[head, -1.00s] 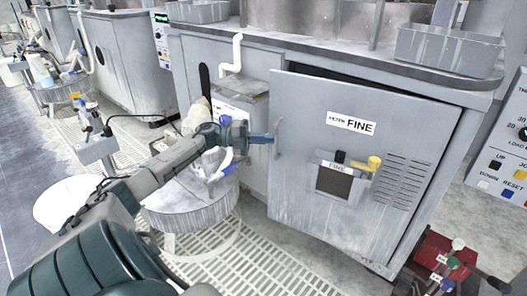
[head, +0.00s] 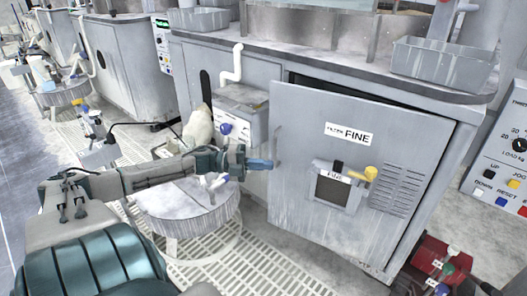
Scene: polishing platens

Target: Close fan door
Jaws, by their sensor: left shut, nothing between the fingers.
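The fan door (head: 300,202) is the grey cabinet panel labelled FINE, with louvres, a yellow knob and a small window. It stands ajar, with a dark gap along its top and right edges. Its slim vertical handle (head: 278,147) is near the left edge. My left gripper (head: 270,164) has blue fingers, is shut and empty, and points at the door's left edge just below the handle. Whether it touches the door is hard to tell. My right gripper is not in view.
A round drum (head: 187,212) stands below my left arm on a white floor grating. A grey box (head: 240,116) with a white pipe is left of the door. A red machine (head: 440,266) sits at the lower right. A control panel (head: 507,160) is at the right edge.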

